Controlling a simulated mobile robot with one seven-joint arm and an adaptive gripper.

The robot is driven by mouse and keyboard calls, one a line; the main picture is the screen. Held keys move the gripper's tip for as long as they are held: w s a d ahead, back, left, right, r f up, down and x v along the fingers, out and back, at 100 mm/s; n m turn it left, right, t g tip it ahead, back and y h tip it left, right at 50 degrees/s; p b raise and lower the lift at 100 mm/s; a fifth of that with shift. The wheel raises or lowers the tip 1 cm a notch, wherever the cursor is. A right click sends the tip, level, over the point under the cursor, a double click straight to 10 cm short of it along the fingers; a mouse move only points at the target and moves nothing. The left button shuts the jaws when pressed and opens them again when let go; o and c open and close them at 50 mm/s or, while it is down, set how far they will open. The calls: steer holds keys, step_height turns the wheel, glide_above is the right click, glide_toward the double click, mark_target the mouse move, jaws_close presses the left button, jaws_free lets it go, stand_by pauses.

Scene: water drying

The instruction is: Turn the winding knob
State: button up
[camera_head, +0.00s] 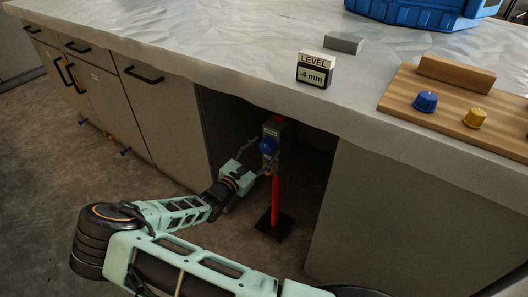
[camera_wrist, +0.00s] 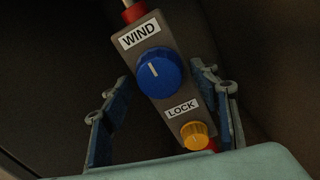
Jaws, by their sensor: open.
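The winding knob (camera_wrist: 159,73) is blue with a white pointer line, under a "WIND" label on a grey box. It also shows in the head view (camera_head: 268,146), on the red post in the opening under the counter. A smaller yellow lock knob (camera_wrist: 194,134) sits below it, by a "LOCK" label. My gripper (camera_wrist: 165,100) is open, its fingers on either side of the box in the wrist view. In the head view my gripper (camera_head: 259,160) is at the box, close to the blue knob. Contact with the knob cannot be told.
The red post (camera_head: 276,195) stands on a dark foot. Cabinet panels (camera_head: 420,215) flank the opening, and the countertop (camera_head: 230,50) overhangs it. On top are a level display reading -4 mm (camera_head: 315,70), a grey block (camera_head: 343,42) and a wooden board (camera_head: 400,98) with knobs.

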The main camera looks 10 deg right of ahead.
steer(key=c, duration=1.2)
steer(key=shift+o, duration=0.2)
steer(key=shift+r+m, duration=0.1)
steer(key=shift+m, duration=0.2)
steer(key=m+p, duration=0.2)
steer(key=m, duration=0.1)
steer(key=shift+r+m, duration=0.1)
steer(key=shift+m, duration=0.2)
steer(key=m+p, duration=0.2)
steer(key=m, duration=0.2)
steer(key=shift+w+a, duration=0.1)
steer(key=m+p, duration=0.2)
steer(key=m, duration=0.3)
steer(key=shift+r, duration=0.1)
steer(key=shift+m+p, duration=0.85)
steer(key=shift+m, duration=1.35)
